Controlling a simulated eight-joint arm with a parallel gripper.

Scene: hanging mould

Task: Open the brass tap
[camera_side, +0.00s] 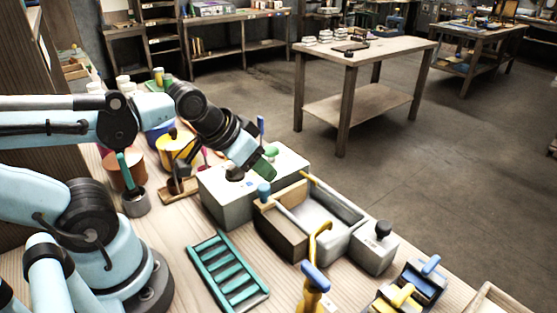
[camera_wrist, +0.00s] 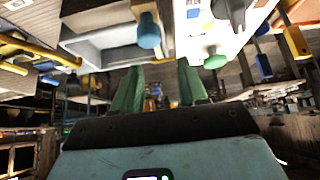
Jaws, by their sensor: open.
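The brass tap (camera_side: 318,241) is a yellow curved pipe at the lower middle of the side view, in front of the grey basin. A blue handle (camera_side: 315,276) sits at its lower part. My gripper (camera_side: 265,164) has green fingers and is above the grey box, well behind the tap and to its left. In the wrist view my gripper (camera_wrist: 160,88) is open, with nothing between the fingers. A yellow pipe (camera_wrist: 35,50) shows at the upper left of the wrist view; I cannot tell whether it is the tap.
The grey box (camera_side: 222,200) carries knobs, including a green knob (camera_wrist: 214,61). A blue knob (camera_wrist: 149,31) is close beyond my fingers. The basin (camera_side: 345,212) lies between my gripper and the tap. A green rack (camera_side: 228,272) lies flat left of the tap.

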